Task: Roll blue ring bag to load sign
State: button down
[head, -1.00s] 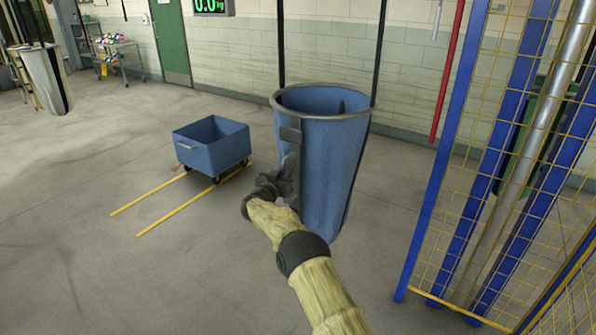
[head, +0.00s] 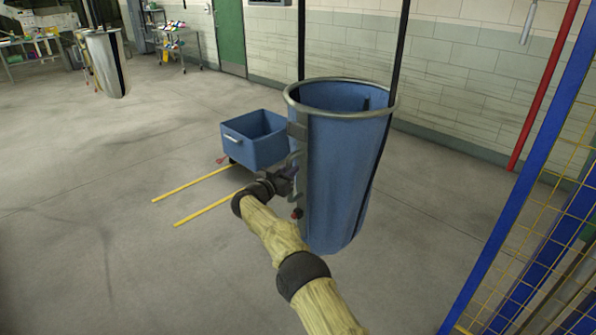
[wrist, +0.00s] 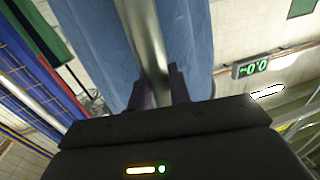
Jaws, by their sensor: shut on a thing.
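The blue ring bag (head: 345,160) is a tall, tapering blue sack with a grey metal ring around its open top. It hangs from black straps, right of centre in the head view. My gripper (head: 288,182) is at its left side, shut on the grey handle bar there. In the wrist view my gripper (wrist: 155,88) has its fingers on either side of the metal bar (wrist: 145,35), with blue cloth behind. The load sign (wrist: 250,67) shows green digits on the wall in the wrist view.
A blue wheeled cart (head: 253,143) stands behind and left of the bag, near two yellow floor lines (head: 195,182). A blue-framed yellow mesh fence (head: 530,200) stands at right. A silver hanging bag (head: 104,62) is at far left. The left floor is open.

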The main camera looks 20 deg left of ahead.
jog(key=shift+w+a, duration=0.1)
jog(key=shift+a, duration=0.1)
jog(key=c, duration=1.3)
grip_release()
jog(key=shift+w, duration=0.15)
jog(key=shift+c, duration=0.2)
jog(key=shift+a, duration=0.2)
jog(key=b+v, duration=0.3)
jog(key=v, duration=1.4)
jog(key=shift+s, duration=0.35)
jog(key=shift+a, duration=0.1)
